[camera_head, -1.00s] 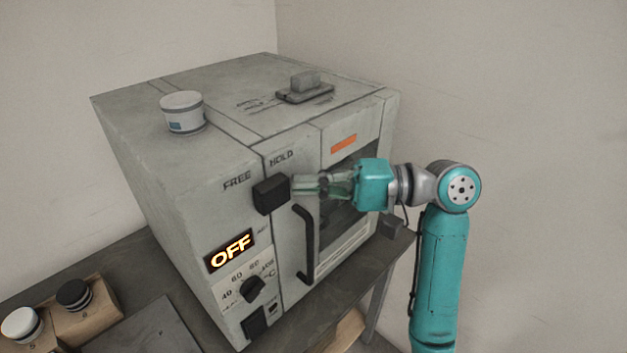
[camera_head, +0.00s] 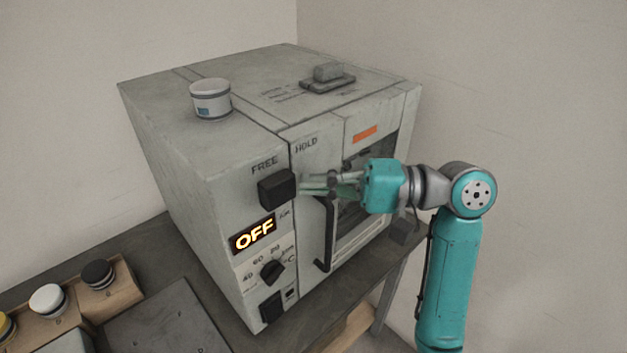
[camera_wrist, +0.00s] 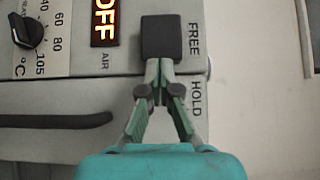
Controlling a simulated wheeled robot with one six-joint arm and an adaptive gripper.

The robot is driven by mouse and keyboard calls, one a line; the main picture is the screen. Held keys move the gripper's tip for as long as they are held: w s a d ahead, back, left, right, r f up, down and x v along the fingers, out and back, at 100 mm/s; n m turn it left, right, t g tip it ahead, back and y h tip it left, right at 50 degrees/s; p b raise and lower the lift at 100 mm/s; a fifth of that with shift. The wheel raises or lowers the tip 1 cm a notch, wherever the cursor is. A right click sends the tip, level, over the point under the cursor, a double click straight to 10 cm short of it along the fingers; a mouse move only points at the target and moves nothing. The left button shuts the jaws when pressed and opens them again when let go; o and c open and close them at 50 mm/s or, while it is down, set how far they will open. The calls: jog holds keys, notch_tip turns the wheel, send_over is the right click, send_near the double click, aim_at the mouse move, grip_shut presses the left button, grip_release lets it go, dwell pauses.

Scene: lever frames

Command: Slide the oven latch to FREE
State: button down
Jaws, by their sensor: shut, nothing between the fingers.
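The oven latch (camera_head: 277,187) is a black block on the oven's front, below the printed word FREE and left of the door seam. In the wrist view the latch (camera_wrist: 161,37) sits level with FREE, and HOLD is printed nearer my gripper. My gripper (camera_head: 303,187) is shut and empty, on the HOLD side of the latch. In the wrist view its fingertips (camera_wrist: 160,68) meet at the latch's HOLD-side edge and appear to touch it; any small gap is hidden.
The oven (camera_head: 185,140) stands on a dark table (camera_head: 150,265). A black door handle (camera_head: 326,235) is just below my gripper. The OFF display (camera_head: 254,234) and a dial (camera_head: 272,271) lie below the latch. A white jar (camera_head: 210,98) stands on top.

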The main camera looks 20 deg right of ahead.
jog(key=v, duration=1.1)
jog(key=shift+d, duration=0.3)
jog(key=shift+w+d, duration=0.1)
